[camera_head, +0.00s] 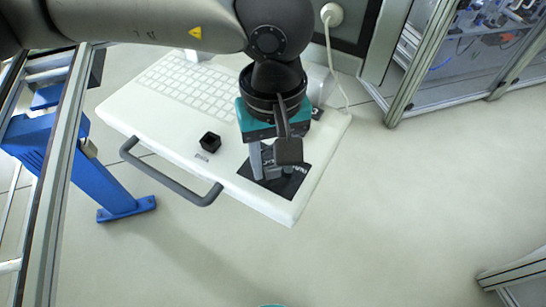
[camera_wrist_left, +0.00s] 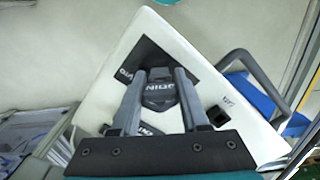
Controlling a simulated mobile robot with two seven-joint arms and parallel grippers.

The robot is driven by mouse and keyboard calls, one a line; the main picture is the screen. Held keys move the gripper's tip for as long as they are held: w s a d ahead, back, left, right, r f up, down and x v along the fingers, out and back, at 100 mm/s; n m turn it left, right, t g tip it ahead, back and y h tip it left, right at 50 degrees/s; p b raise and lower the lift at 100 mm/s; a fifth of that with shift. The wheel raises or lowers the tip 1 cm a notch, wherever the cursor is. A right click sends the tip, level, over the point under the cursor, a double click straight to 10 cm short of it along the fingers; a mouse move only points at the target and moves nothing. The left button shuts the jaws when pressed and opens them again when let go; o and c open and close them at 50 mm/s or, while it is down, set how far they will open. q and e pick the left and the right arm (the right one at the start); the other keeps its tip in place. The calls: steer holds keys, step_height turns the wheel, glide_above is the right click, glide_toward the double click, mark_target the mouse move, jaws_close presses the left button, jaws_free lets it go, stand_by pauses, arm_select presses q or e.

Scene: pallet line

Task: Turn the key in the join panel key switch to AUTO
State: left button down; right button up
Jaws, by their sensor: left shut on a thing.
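The white join panel (camera_head: 225,160) has a black label plate (camera_head: 291,183) near its front right corner, with "AUTO" lettering at its right side. In the left wrist view the black plate (camera_wrist_left: 137,52) lies behind the fingers, with "JOIN" lettering between them. My left gripper (camera_head: 266,174) points down over this plate. In the left wrist view the gripper (camera_wrist_left: 161,80) has its two grey fingers on either side of a small dark part at the key switch, shut on the key. The key itself is mostly hidden, and its angle cannot be told. My right gripper is not in view.
A small black square part (camera_head: 210,142) stands on the panel left of the plate. A keyboard (camera_head: 187,90) lies at the panel's back, and a grey handle (camera_head: 165,178) runs along its front left. A blue stand (camera_head: 95,180) is at left. The floor in front is clear.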

arm_select(q)
steer(key=shift+a+f+m+b, duration=0.1)
steer(key=shift+f+m+b, duration=0.05)
steer(key=shift+m+b, duration=1.45)
steer(key=m+b, duration=0.3)
steer(key=m, duration=0.2)
steer(key=shift+a+m, duration=0.15)
steer(key=shift+m, duration=0.75)
steer(key=shift+b, duration=0.3)
steer(key=m+b, duration=0.1)
steer(key=m, duration=0.2)
steer(key=shift+b, duration=0.35)
steer(key=m+b, duration=0.2)
steer(key=m, duration=0.3)
steer(key=shift+w+a+f, duration=0.1)
steer(key=shift+w, duration=0.05)
jaws_free()
steer(key=shift+r, duration=0.2)
